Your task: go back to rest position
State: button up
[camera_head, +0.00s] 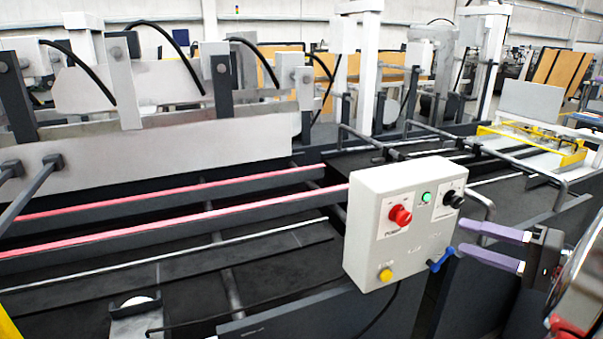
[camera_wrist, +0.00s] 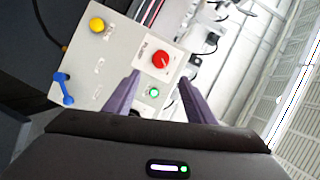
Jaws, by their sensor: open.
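My gripper (camera_head: 490,246) is at the right of the head view, with its two purple fingers apart and nothing between them. It points left, toward the right side of a white control box (camera_head: 370,238). In the wrist view my gripper (camera_wrist: 160,92) is open, with the control box (camera_wrist: 115,65) beyond the fingers. The box carries a red knob (camera_head: 400,215), a lit green button (camera_head: 427,198), a black knob (camera_head: 453,199), a yellow button (camera_head: 386,275) and a blue lever (camera_head: 441,259). The fingers look apart from the box.
The folder gluer has red belts (camera_head: 250,230) along dark rails and a pale metal plate (camera_head: 160,155) behind them. A yellow frame (camera_head: 530,143) stands at the back right. A bent metal handle (camera_head: 482,204) is close to the box and my fingers.

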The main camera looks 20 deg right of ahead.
jog(key=w+a+f+n+g+y, duration=0.1)
jog(key=w+a+f+g, duration=0.2)
jog(key=a, duration=0.7)
jog(key=w+a+f+n+g, duration=0.2)
jog(key=a+g, duration=0.3)
jog(key=a, duration=0.6)
jog(key=s+a+f+n+h, duration=0.1)
jog(key=s+a+n+h, duration=0.2)
jog(key=a, duration=0.5)
jog(key=s+a+f+n+g+h, duration=0.1)
jog(key=s+a+f+n+h, duration=0.1)
jog(key=a, duration=0.6)
jog(key=shift+s+a+f+n+g+h, duration=0.3)
jog(key=shift+s+n+h, duration=0.6)
jog(key=shift+s+h, duration=0.5)
jog(key=shift+s, duration=0.15)
